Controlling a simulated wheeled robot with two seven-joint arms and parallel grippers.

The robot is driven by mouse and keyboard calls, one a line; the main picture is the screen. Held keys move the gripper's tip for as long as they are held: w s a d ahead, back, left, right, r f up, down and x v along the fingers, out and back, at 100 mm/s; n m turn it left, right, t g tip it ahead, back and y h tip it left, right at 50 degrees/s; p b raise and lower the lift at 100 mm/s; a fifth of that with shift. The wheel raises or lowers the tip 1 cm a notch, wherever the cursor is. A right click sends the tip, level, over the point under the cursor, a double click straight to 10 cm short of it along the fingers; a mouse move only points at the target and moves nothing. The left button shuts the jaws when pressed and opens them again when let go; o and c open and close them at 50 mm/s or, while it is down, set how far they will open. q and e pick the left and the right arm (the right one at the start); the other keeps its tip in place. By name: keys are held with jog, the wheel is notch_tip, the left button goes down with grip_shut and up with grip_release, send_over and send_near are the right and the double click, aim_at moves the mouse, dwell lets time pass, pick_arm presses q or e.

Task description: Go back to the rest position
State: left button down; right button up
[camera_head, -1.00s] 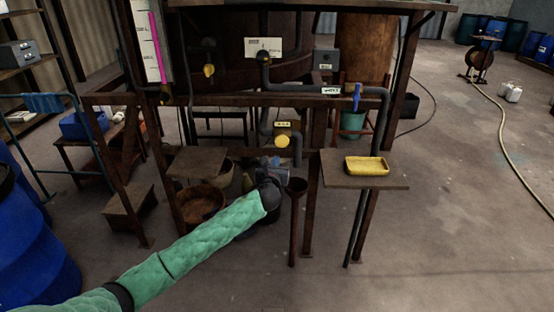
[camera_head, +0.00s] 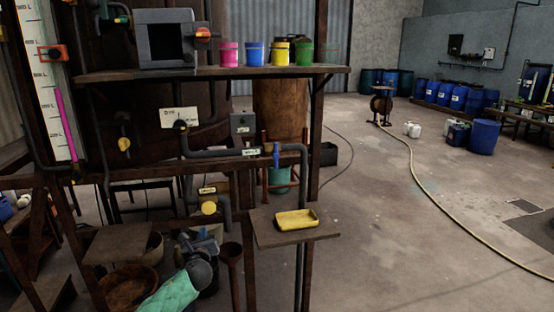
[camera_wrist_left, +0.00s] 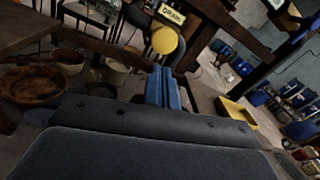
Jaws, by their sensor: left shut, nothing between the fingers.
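Past the fingertips in that view is a round yellow knob (camera_wrist_left: 165,41) below a DRAIN label. The same knob (camera_head: 209,208) shows in the head view, above my gripper. My right gripper is not in view.
A yellow tray (camera_head: 296,219) sits on a small wooden shelf (camera_head: 265,238) to the right. Colored cups stand on the upper shelf (camera_head: 140,75). A hose (camera_head: 420,180) crosses otherwise open floor at right.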

pick_arm(q)
jog(key=s+d+f+n+g+h, duration=0.15)
jog(key=s+f+n+g, duration=0.25)
jog(key=s+f+n, duration=0.45)
jog(key=s+d+f+n+g, duration=0.25)
jog(key=s+f+n, duration=0.35)
jog(key=f+n, duration=0.5)
jog(key=s+d+f+n+g+h, duration=0.15)
jog(key=s+f+n+g, duration=0.4)
jog(key=f, duration=0.75)
jog(key=s+d+f+n+g, duration=0.1)
jog(key=s+f, duration=0.5)
jog(key=s, duration=0.6)
jog(key=s+d+f+n+g, duration=0.1)
jog(key=s+d+f, duration=0.2)
jog(key=s+f, duration=0.4)
jog(key=s+d+f+n+g+h, duration=0.1)
jog(key=s+f, duration=0.5)
jog(key=s, duration=1.2)
jog(key=shift+s+d+f+n+g, duration=0.25)
jog(key=shift+d+n+g, duration=0.2)
jog(key=shift+d, duration=0.25)
jog(key=shift+r, duration=0.1)
